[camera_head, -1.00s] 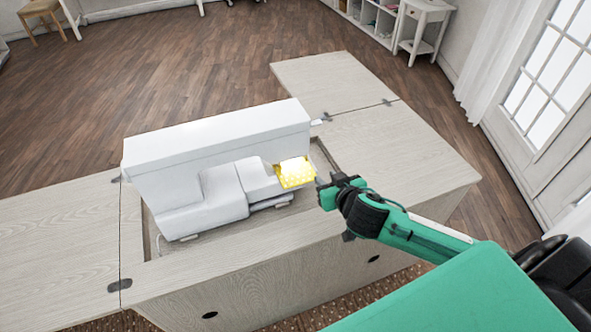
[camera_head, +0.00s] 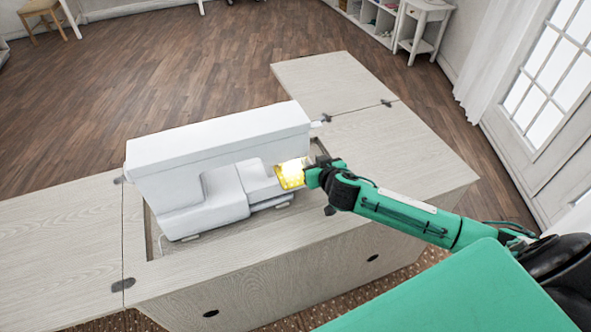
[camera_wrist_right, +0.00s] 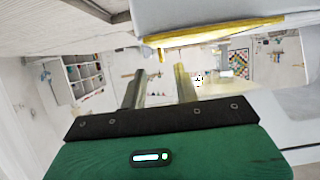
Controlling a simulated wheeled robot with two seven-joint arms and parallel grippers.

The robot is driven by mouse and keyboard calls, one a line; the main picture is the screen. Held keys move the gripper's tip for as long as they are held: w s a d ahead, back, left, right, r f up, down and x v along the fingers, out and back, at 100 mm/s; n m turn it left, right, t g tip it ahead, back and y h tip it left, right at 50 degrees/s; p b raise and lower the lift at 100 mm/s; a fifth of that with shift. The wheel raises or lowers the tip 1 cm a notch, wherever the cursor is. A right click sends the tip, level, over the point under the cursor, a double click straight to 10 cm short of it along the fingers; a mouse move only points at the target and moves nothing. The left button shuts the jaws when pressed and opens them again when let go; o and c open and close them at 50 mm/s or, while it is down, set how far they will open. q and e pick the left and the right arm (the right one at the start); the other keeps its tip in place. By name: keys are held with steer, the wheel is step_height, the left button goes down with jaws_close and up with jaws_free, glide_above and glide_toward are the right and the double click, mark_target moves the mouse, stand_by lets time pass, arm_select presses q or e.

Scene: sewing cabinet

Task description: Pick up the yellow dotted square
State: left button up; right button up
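The yellow dotted square (camera_head: 289,175) lies under the head of the white sewing machine (camera_head: 215,150), at its right end, partly bright under a lamp. In the right wrist view the yellow dotted square (camera_wrist_right: 220,32) shows nearly edge-on, as a yellow band ahead of the fingers. My right gripper (camera_head: 309,175) is at the right edge of the square in the head view. In the right wrist view my right gripper (camera_wrist_right: 160,82) has its two fingers apart, with nothing clearly between them. Whether a finger touches the square I cannot tell. My left gripper is not in view.
The sewing machine stands in a recess of the pale wooden cabinet (camera_head: 395,150), close beside my right gripper. The cabinet's top is otherwise clear, with a leaf at the left and one at the back. A window door (camera_head: 545,100) stands at the right.

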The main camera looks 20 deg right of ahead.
steer(key=shift+p+x, duration=0.5)
steer(key=shift+x, duration=1.75)
steer(key=shift+a, duration=0.1)
steer(key=shift+c, duration=0.2)
jaws_close()
